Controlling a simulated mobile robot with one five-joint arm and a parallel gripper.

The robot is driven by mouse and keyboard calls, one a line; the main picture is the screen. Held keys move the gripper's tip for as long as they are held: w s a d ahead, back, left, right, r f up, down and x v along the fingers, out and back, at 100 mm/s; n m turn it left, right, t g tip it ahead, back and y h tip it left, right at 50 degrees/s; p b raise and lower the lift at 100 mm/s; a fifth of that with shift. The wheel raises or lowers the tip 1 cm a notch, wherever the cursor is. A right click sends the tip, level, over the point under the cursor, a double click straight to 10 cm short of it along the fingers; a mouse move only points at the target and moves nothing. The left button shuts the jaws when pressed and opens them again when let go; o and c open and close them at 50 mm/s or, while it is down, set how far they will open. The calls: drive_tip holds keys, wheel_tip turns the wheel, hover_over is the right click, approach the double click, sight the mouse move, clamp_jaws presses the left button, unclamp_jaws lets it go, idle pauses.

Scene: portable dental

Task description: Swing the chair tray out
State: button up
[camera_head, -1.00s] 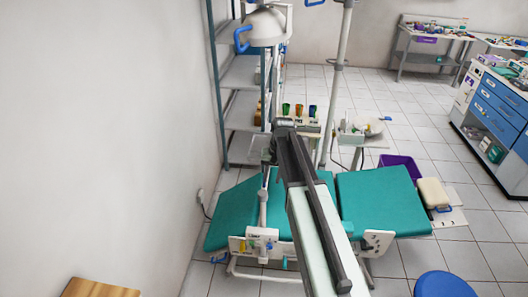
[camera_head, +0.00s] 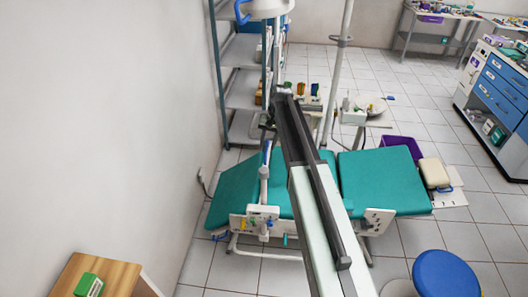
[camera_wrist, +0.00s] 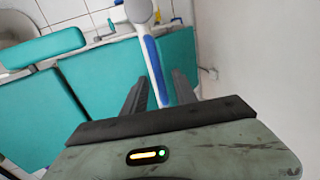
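The teal dental chair (camera_head: 385,183) lies in the middle of the head view, with my arm reaching over it. My gripper (camera_wrist: 160,92) is open in the wrist view, its dark fingers spread apart. A white arm or handle with a blue grip (camera_wrist: 155,66) hangs from a round white joint, and its lower end appears between the fingers. I cannot tell whether they touch it. A white upright post (camera_head: 264,185) stands at the chair's near side. The tray surface is not clear in either view; my arm hides part of that area.
A blue stool (camera_head: 446,273) stands at the lower right. A wooden table (camera_head: 118,273) with a green box (camera_head: 89,285) is at the lower left. A grey shelf rack (camera_head: 242,82) stands beside the left wall.

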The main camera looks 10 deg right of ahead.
drive_tip(key=shift+f, duration=0.3)
clamp_jaws()
idle(1.1)
